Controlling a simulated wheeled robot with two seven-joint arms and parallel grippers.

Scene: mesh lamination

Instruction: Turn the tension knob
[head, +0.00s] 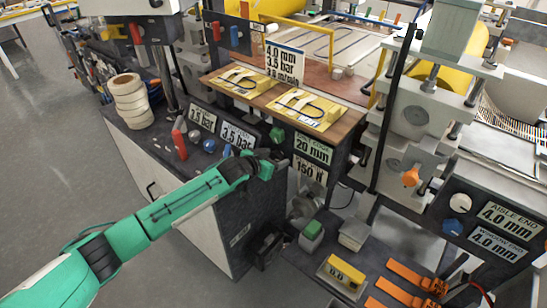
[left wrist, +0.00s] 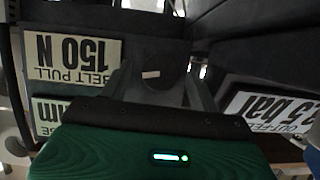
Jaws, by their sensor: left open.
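My left gripper (head: 278,163) is at the front panel of the machine, just left of the "150 N" sign (head: 310,171). In the left wrist view its two fingers (left wrist: 158,88) are apart. A dark round knob with a short white mark (left wrist: 150,74) sits between or just beyond them; whether the fingers touch it is unclear. The "BELT PULL 150 N" sign (left wrist: 72,60) shows upside down beside it. In the head view the gripper hides most of this knob. My right gripper is not in view.
A green knob (head: 277,134) sits above my gripper, near the "20 mm" sign (head: 313,150). Red and blue controls stand on the panel to the left. Below are a yellow box (head: 342,276) and orange clamps (head: 410,285). Open floor lies at left.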

